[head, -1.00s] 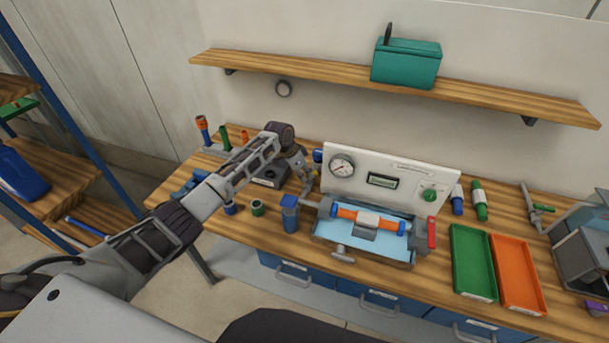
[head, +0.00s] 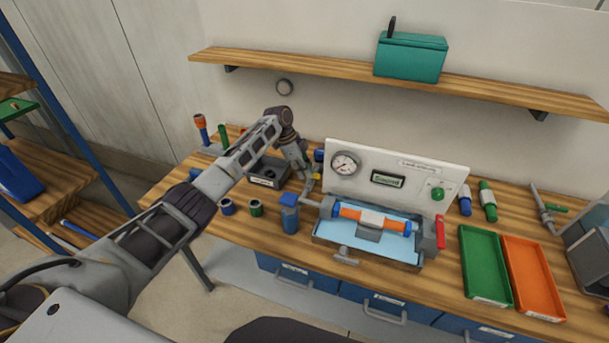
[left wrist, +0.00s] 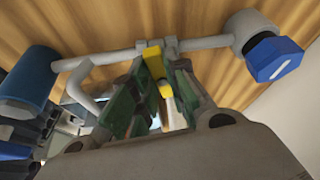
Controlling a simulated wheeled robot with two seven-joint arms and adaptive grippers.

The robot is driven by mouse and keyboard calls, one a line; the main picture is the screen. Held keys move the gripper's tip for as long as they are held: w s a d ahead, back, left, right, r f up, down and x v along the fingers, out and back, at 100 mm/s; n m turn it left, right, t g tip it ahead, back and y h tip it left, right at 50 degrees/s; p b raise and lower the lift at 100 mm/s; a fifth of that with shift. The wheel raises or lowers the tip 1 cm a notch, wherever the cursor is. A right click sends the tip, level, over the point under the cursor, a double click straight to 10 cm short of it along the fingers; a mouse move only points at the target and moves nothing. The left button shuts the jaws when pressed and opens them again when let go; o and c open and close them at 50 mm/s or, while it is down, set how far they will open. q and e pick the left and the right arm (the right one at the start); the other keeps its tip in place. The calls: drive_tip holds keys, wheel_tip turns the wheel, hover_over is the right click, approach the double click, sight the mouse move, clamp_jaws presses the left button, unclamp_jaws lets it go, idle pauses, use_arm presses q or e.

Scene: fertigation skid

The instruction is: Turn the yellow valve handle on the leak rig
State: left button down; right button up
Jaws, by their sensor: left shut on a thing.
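The leak rig has a white panel (head: 430,176) with a round gauge (head: 345,163), above a shallow water tray (head: 325,238). My left gripper (head: 311,180) is at the panel's left end, beside the pipework. The yellow valve handle (head: 317,176) shows only as a small patch there. In the left wrist view the yellow handle (left wrist: 153,58) is on a grey pipe, between the green-padded fingers of my left gripper (left wrist: 162,78). The fingers are shut on it and hide part of it. My right gripper is not in view.
An orange tube with blue ends (head: 372,218) lies across the tray. A blue cylinder (head: 290,218) stands left of it. Green (head: 470,285) and orange (head: 532,285) trays lie to the right. A blue knob (left wrist: 277,60) is on the pipe's right end in the wrist view.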

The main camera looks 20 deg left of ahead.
use_arm(q)
drive_tip(key=shift+w+m+g+b, duration=0.2)
drive_tip(key=shift+m+g+b, duration=0.2)
drive_tip(key=shift+m+b, duration=0.6)
drive_tip(key=c, duration=1.4)
unclamp_jaws()
drive_tip(key=shift+a+r, duration=0.1)
drive_tip(key=shift+v, duration=5.85)
